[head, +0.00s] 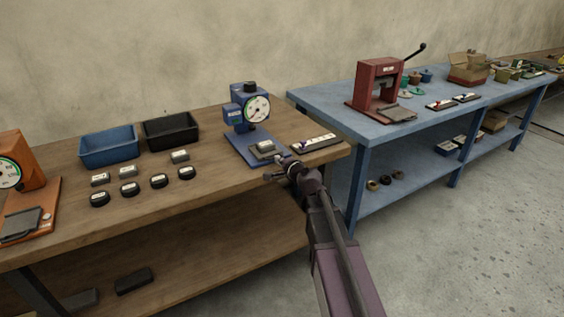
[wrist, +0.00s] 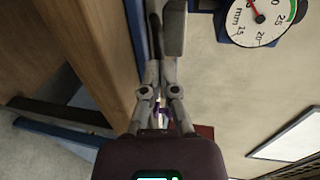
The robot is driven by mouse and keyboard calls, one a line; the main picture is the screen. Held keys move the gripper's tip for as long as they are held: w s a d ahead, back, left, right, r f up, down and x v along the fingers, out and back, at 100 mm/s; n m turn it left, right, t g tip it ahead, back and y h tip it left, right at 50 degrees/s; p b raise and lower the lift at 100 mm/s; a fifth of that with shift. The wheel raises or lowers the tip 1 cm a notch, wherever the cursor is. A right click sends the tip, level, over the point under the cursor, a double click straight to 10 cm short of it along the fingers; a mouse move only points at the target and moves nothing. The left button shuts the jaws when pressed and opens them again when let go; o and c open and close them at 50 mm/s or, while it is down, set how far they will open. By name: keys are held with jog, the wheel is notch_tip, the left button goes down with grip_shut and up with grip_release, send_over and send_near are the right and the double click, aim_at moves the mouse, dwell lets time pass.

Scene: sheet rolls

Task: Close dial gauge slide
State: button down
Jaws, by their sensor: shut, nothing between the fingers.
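A blue dial gauge (head: 250,110) with a round white dial stands at the right end of the wooden bench. A small grey slide or plate (head: 263,149) sits low at the front of its blue base; I cannot tell how far out it is. The dial (wrist: 258,16) also shows at the top right of the wrist view.
An orange dial gauge (head: 27,172) stands at the bench's left end. Blue (head: 109,160) and black (head: 171,140) bins and several small labelled pieces lie between. A white labelled strip (head: 315,143) lies right of the blue gauge. A blue table (head: 330,110) carries a red press (head: 379,86).

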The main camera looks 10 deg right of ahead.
aim_at(268, 147)
jog(key=shift+w, duration=0.1)
jog(key=x, duration=0.3)
jog(key=r+x, duration=0.1)
jog(key=x, duration=0.3)
jog(key=r+x, duration=0.1)
jog(key=x, duration=0.3)
jog(key=shift+w, duration=0.4)
jog(key=shift+w+a+r, duration=0.1)
jog(key=shift+w+a, duration=0.05)
jog(key=shift+w, duration=0.05)
jog(key=shift+s+d+r, duration=0.1)
jog(key=shift+s+d, duration=0.1)
jog(key=shift+s, duration=0.45)
jog(key=p+v, duration=0.3)
jog(key=v, duration=1)
jog(key=shift+r, duration=0.1)
jog(key=shift+s, duration=0.1)
